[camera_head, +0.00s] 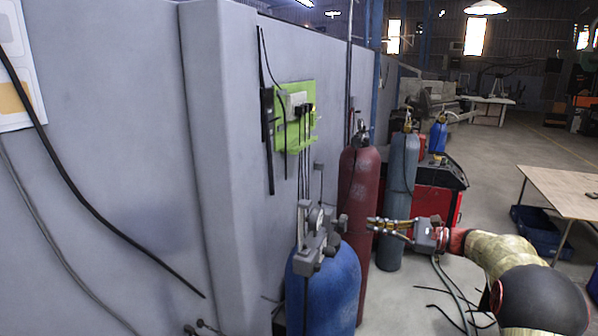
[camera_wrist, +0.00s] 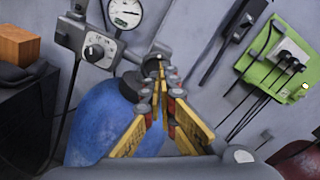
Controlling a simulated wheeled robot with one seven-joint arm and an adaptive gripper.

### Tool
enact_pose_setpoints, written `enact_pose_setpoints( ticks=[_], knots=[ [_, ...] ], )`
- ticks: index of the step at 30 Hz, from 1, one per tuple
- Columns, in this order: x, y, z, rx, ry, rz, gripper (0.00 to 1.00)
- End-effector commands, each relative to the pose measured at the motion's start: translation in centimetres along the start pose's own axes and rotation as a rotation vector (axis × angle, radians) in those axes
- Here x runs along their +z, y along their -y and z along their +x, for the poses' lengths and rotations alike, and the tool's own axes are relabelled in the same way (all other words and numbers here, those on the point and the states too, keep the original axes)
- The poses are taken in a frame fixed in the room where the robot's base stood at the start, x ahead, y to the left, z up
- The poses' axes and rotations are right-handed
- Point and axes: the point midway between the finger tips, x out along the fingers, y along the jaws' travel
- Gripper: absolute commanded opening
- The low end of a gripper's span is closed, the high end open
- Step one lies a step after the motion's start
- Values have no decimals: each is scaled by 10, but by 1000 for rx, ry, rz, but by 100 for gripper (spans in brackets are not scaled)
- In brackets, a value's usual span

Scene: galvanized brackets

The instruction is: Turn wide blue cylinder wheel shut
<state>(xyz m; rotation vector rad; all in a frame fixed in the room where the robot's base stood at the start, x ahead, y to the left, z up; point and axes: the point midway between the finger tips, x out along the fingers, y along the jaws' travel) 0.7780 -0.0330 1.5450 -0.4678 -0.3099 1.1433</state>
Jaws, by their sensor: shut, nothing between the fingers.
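The wide blue cylinder (camera_head: 325,290) stands upright in front of the wall, with a grey valve and regulator assembly (camera_head: 318,240) on top. In the wrist view the blue cylinder (camera_wrist: 92,125) lies below left of the fingers, and the regulator has a round dial (camera_wrist: 97,48) and a white gauge (camera_wrist: 125,13). A small dark round part (camera_wrist: 133,86), possibly the wheel, shows just left of the fingertips. My gripper (camera_head: 372,224) is shut and empty, reaching in from the right toward the valve top. In the wrist view its fingertips (camera_wrist: 161,72) overlap the valve end; contact cannot be told.
A dark red cylinder (camera_head: 361,190) stands close behind, and a grey-blue cylinder (camera_head: 401,190) beyond it. A green panel (camera_head: 299,117) with cables hangs on the wall. A wooden table (camera_head: 563,187) is at right; the floor before it is partly open.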

Motion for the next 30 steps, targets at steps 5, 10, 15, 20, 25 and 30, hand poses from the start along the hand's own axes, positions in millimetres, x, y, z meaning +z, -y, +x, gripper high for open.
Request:
enact_pose_setpoints(
  ticks=[5, 10, 15, 20, 25, 30],
  knots=[
    [-20, -14, -3, -1, -1, -229, 0],
    [-28, -21, -4, 0, -1, -475, 0],
    [-33, -27, -5, 0, -1, -731, 0],
    [-36, -31, -5, 1, 0, -974, 0],
    [-37, -35, -6, 1, 1, -1232, 0],
    [-36, -37, -6, 1, 3, -1491, 0]
  ],
)
